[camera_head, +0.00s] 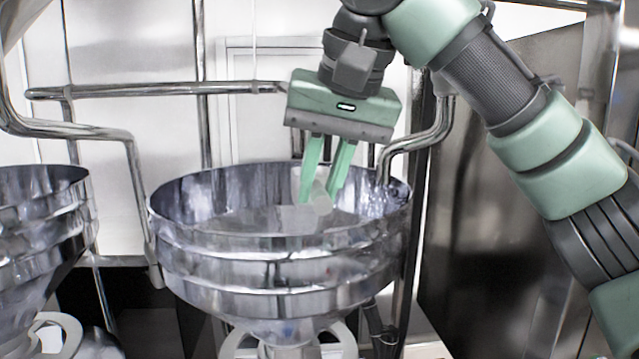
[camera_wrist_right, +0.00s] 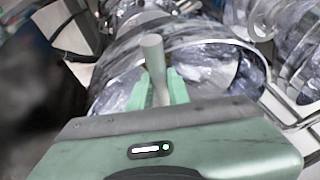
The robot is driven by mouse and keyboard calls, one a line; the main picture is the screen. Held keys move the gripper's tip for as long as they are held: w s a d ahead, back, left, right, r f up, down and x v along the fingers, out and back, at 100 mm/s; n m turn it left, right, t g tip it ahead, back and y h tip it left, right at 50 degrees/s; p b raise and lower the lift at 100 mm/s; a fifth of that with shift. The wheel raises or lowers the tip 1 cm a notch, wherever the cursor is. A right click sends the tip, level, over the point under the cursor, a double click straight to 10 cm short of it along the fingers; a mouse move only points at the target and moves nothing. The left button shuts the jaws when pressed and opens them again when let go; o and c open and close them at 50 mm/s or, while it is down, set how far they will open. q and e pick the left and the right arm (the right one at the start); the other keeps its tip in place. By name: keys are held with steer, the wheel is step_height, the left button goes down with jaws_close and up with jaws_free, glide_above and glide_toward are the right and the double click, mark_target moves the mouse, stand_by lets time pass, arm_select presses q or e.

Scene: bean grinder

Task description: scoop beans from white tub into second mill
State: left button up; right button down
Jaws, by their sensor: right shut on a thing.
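A steel mill hopper (camera_head: 280,272), a wide ribbed funnel, stands in the middle of the head view. My right gripper (camera_head: 322,190) points down over its open mouth, with the green fingertips below the rim line in the picture. It is shut on a pale grey scoop (camera_head: 321,203), whose round handle (camera_wrist_right: 154,58) stands between the fingers in the right wrist view. The scoop's bowl is hard to make out against the shiny hopper wall. I cannot see any beans. The white tub is not in view. My left gripper is not in view.
A second steel hopper (camera_head: 40,235) stands at the left edge, with a gap between the two. Bent steel pipes (camera_head: 150,89) run behind the hoppers. A large dark steel panel (camera_head: 470,230) stands to the right, behind my right arm.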

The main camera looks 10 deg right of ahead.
steer(key=s+b, duration=0.3)
steer(key=s, duration=1.6)
steer(key=shift+w+d, duration=0.1)
steer(key=shift+w, duration=0.05)
